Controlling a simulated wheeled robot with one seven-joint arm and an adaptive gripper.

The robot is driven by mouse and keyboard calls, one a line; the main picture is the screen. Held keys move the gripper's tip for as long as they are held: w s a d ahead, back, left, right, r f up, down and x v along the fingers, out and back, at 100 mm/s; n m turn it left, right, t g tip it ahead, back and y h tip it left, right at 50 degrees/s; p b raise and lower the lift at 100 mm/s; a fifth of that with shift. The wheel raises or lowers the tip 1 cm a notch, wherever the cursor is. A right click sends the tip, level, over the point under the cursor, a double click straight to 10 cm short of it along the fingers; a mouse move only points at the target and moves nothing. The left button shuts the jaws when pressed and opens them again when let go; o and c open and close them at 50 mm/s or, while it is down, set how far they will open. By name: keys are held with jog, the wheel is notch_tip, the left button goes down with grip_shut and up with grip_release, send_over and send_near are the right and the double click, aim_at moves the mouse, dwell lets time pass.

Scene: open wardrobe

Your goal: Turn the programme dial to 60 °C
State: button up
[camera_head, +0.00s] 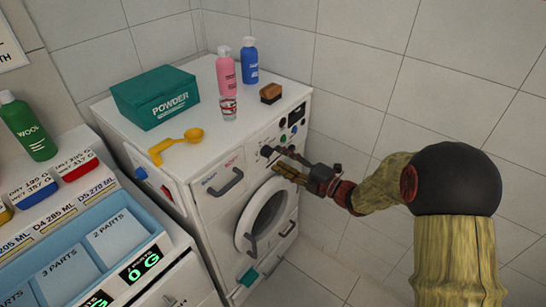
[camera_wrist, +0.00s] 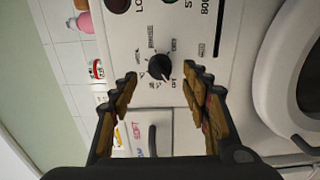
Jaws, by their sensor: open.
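The washing machine (camera_head: 220,185) stands against the tiled wall with its control panel facing my arm. The black programme dial (camera_wrist: 159,66) sits on the white panel in the wrist view, ringed by small labels. Its pointer seems to lean to the lower right in that view, but I cannot read the setting for sure. My gripper (camera_wrist: 160,77) is open, with one finger on either side of the dial and nothing between the fingers. I cannot tell whether either finger touches the dial or panel. In the head view my gripper (camera_head: 277,161) is at the panel and partly hides the dial area.
On the machine top are a green powder box (camera_head: 155,97), yellow scoop (camera_head: 176,145), pink bottle (camera_head: 226,75), blue bottle (camera_head: 249,61), small cup (camera_head: 228,108) and brown block (camera_head: 271,93). The drawer handle (camera_head: 224,181) and round door (camera_head: 265,220) are close to my gripper.

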aim_at(268, 152)
jog(key=shift+b+x, duration=0.4)
jog(key=shift+x, duration=1.6)
jog(key=c, duration=1.2)
jog(key=shift+o, duration=0.2)
